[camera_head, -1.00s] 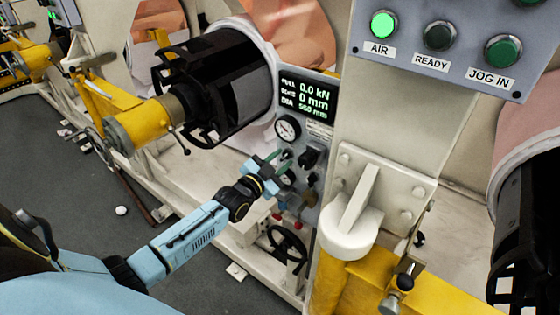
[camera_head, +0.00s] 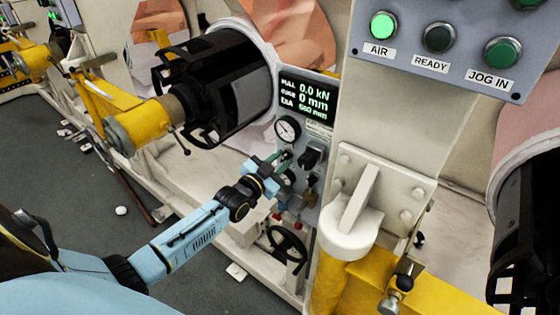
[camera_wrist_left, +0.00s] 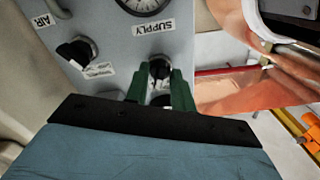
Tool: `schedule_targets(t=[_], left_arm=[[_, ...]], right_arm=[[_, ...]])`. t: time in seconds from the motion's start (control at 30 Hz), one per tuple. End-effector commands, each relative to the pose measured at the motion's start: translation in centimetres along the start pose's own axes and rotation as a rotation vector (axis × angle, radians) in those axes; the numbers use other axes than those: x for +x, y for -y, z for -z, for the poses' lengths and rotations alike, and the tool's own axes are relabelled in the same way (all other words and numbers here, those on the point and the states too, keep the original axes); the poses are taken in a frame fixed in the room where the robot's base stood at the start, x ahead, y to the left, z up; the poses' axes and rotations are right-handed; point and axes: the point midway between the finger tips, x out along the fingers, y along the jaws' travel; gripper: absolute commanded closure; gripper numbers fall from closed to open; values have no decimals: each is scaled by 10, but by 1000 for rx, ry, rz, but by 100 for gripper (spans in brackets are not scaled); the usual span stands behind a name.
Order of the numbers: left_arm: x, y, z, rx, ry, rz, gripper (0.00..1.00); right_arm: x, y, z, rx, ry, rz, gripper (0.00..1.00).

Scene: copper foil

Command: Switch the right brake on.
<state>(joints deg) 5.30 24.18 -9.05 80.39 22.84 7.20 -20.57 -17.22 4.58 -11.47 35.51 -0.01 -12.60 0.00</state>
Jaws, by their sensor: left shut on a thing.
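A grey control panel (camera_head: 318,128) on the machine's post carries a gauge, a screen and black knobs. My left gripper (camera_head: 284,158) reaches this panel from the left, just below the gauge. In the left wrist view its two green fingers (camera_wrist_left: 162,84) are shut on a small black knob (camera_wrist_left: 159,69) beside the upside-down SUPPLY label. A second black knob (camera_wrist_left: 77,52) on the panel stands clear of the fingers; its small label is not readable. It also shows in the head view (camera_head: 309,158). I cannot tell which control is the right brake. My right gripper is out of view.
A round gauge (camera_head: 287,128) sits just above the gripper. A black handwheel (camera_head: 287,244) is below my forearm. A large black drum (camera_head: 225,85) is up left. A button box (camera_head: 445,60) with a lit green AIR button (camera_head: 383,25) hangs at upper right.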

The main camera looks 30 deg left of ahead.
Motion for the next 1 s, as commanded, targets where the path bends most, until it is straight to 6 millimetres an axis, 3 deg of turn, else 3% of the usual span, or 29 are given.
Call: schedule_targets(t=[0.7, 1.0], left_arm=[[0, 0, -1, -641, 1, 0, 98], [0, 0, 0, -834, 1, 0, 98]], right_arm=[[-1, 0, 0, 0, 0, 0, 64], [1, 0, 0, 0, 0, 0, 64]])
